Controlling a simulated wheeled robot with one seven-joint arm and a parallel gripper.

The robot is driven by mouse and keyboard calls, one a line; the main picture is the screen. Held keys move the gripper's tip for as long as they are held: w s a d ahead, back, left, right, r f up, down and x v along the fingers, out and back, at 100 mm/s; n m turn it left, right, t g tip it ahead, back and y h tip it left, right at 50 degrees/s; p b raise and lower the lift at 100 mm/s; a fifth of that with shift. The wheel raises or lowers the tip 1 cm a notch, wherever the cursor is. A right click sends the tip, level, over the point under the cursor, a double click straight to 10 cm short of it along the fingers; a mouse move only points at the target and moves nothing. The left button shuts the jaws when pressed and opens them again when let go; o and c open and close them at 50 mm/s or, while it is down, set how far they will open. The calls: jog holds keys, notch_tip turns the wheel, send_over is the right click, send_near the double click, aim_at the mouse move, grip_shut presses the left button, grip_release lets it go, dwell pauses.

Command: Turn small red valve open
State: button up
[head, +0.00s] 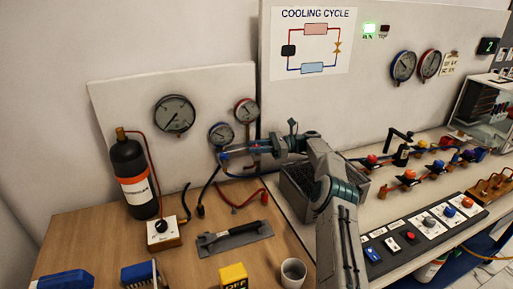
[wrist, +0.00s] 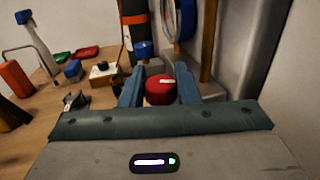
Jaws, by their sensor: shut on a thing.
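The small red valve is a round red knob (wrist: 158,92) with a white mark on its top; it shows in the middle of the wrist view. My gripper (wrist: 160,88) has its two blue fingers on either side of the knob and is shut on it. A blue knob (wrist: 143,49) stands just beyond it. In the head view my gripper (head: 232,152) reaches left to the manifold below two small gauges, a blue-rimmed gauge (head: 221,134) and a red-rimmed gauge (head: 246,110). There the gripper mostly hides the red knob.
A black gas cylinder (head: 130,165) with an orange band stands to the left, near a large gauge (head: 174,114). Red and black hoses hang below the manifold. A trowel-like tool (head: 235,238), a yellow block (head: 234,276) and a cup (head: 293,272) are on the wooden table.

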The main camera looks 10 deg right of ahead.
jog(key=o, duration=0.9)
jog(key=shift+o, duration=0.2)
notch_tip(320, 180, up, 5)
jog(key=shift+f+b, duration=0.2)
jog(key=shift+b, duration=0.25)
jog(key=s+d+r+b, duration=0.1)
jog(key=s+d+r, duration=0.5)
jog(key=d, duration=0.4)
jog(key=shift+r, duration=0.3)
